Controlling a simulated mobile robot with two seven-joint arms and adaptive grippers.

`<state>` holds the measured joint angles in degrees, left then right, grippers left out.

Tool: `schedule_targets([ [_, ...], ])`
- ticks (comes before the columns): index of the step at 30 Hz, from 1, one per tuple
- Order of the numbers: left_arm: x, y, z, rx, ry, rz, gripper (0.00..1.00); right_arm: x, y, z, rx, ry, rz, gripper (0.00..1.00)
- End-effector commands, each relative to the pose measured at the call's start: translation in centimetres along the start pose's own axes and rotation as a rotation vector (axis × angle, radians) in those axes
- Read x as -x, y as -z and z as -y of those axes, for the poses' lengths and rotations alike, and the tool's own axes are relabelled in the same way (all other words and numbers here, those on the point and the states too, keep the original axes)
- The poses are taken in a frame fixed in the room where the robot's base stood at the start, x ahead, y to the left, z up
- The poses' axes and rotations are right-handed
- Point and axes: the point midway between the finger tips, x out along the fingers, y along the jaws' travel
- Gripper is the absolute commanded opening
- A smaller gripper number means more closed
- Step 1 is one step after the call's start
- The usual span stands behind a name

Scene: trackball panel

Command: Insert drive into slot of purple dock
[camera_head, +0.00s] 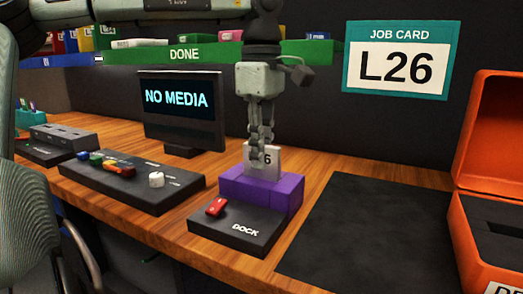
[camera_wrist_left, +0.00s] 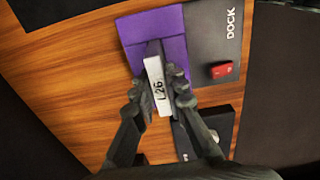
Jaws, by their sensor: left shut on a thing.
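My left gripper (camera_head: 261,150) points down over the dock and is shut on a light grey drive (camera_head: 272,160). In the left wrist view the drive (camera_wrist_left: 154,84) reads "L26" and sits between the two fingers (camera_wrist_left: 158,98). The dock has a purple block (camera_head: 286,194) behind a black base (camera_head: 240,228) marked "DOCK", with a red switch (camera_head: 216,207). The drive stands upright, its lower end at the top of the purple block (camera_wrist_left: 133,30). The slot is hidden; I cannot tell how deep the drive sits. My right gripper is not in view.
A monitor (camera_head: 180,103) reading "NO MEDIA" stands behind left. A black control panel (camera_head: 125,181) with coloured buttons and a white trackball lies left of the dock. A dark mat (camera_head: 365,225) lies empty on the right, beside an open orange case (camera_head: 477,255). A job card (camera_head: 397,60) reads "L26".

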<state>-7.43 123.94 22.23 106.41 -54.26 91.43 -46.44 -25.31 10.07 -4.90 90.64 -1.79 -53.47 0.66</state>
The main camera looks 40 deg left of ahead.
Motion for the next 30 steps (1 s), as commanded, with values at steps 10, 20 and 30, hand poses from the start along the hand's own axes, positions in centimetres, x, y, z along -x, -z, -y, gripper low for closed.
schedule_targets([
  [10, -0.57, 0.0, 0.0, 0.0, 0.0, 0.0, 0.0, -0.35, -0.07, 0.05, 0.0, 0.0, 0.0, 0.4],
  [20, -0.69, 0.0, 0.01, 0.0, 0.0, 0.0, 0.37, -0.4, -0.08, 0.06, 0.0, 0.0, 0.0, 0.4],
  [30, -0.71, 0.0, 0.01, 0.0, 0.001, 0.0, 0.37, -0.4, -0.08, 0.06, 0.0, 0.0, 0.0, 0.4],
])
